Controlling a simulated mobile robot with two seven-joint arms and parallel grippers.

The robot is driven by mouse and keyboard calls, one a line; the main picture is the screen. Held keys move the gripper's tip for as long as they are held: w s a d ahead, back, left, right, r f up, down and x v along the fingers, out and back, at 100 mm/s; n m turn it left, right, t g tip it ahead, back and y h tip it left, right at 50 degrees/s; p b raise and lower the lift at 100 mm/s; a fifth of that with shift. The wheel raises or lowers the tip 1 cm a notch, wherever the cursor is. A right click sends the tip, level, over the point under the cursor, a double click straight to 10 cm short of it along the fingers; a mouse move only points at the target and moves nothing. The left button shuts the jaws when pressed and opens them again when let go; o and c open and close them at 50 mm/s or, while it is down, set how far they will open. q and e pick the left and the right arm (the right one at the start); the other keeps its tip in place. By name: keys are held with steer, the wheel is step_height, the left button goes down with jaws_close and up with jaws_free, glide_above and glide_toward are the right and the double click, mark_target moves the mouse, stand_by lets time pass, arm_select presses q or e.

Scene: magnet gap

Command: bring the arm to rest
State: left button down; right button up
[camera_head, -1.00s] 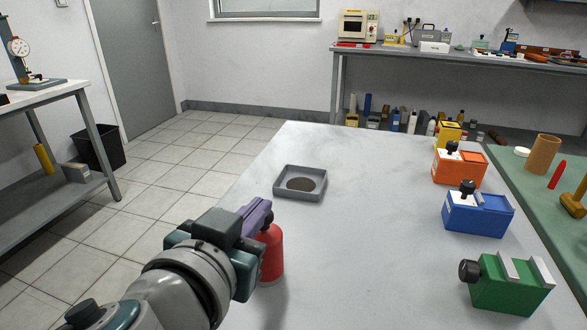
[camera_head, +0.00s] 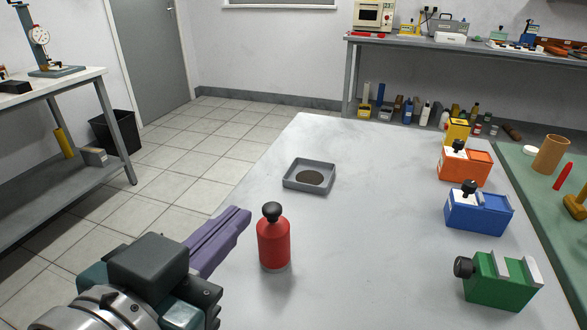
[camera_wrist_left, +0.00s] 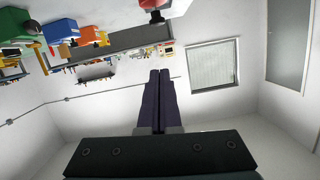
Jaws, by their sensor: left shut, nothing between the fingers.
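My left gripper (camera_head: 240,216) is in the lower left of the head view, left of the red bottle and apart from it. Its purple fingers are shut with nothing between them; they also show shut in the left wrist view (camera_wrist_left: 160,76). The red bottle (camera_head: 273,245) with a black knob stands upright on the grey table (camera_head: 370,220). My right gripper is not in view.
A grey square tray (camera_head: 309,189) with a dark round patch lies on the table. Along the right edge stand green (camera_head: 498,283), blue (camera_head: 478,212), orange (camera_head: 464,167) and yellow (camera_head: 456,132) blocks. The table's middle is clear.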

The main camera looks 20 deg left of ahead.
arm_select(q)
steer(key=s+a+r+n+g+y+p, duration=0.2)
steer(key=s+a+r+g+y+p, duration=0.15)
steer(key=a+r+p, duration=0.35)
steer(key=s+d+r+m+g+h+p, duration=0.2)
steer(key=s+r+g+h+p, duration=0.2)
steer(key=s+g+p, duration=0.55)
step_height(320, 180, up, 36)
steer(key=s+t+p, duration=0.1)
steer(key=s+p, duration=0.1)
steer(key=p, duration=3.5)
steer(key=shift+s+d+r+m, duration=0.15)
steer(key=shift+d+m, duration=0.1)
steer(key=shift+m, duration=0.05)
